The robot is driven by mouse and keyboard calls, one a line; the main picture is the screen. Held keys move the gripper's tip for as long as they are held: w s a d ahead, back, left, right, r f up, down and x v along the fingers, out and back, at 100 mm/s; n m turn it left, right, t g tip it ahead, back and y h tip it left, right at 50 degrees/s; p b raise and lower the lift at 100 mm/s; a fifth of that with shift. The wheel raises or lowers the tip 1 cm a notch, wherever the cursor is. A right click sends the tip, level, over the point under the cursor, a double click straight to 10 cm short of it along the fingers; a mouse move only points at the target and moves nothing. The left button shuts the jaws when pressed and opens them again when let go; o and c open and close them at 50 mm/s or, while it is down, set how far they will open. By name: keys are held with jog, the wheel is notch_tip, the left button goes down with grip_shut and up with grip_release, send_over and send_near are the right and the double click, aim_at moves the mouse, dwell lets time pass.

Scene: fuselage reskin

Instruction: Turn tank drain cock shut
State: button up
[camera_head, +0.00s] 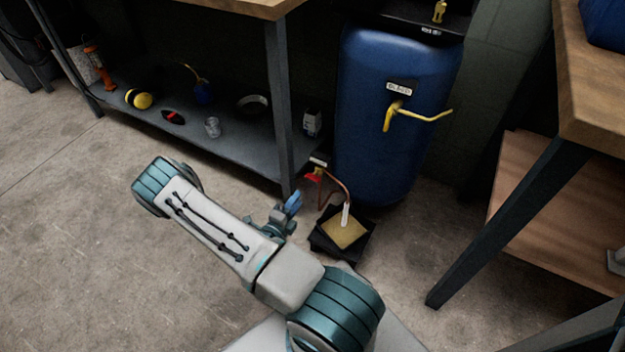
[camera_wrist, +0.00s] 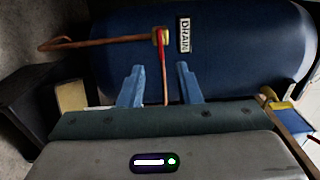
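The blue tank (camera_head: 385,140) stands upright between two benches. Low on its front is the drain cock, with a red lever (camera_head: 313,178) and a copper pipe (camera_head: 340,186) curving down from it. In the wrist view the tank lies sideways, with a DRAIN label (camera_wrist: 184,34) beside the cock's brass body (camera_wrist: 161,36). The red lever (camera_wrist: 163,66) points toward my gripper (camera_wrist: 160,84). My gripper's blue fingers are apart, and the lever shows between them in that view; I cannot tell its depth. In the head view my gripper (camera_head: 290,207) is low, near the cock, partly hidden by my arm.
A black tray (camera_head: 322,248) with a yellow pad (camera_head: 345,232) sits on the floor below the pipe. A yellow handle (camera_head: 405,110) sticks out higher on the tank. A bench leg (camera_head: 280,110) stands left of the cock. The floor at left is clear.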

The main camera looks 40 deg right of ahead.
aim_at(313, 177)
jog(key=shift+b+x, duration=1.55)
jog(key=shift+x, duration=4.2)
jog(key=shift+s, duration=0.1)
grip_shut()
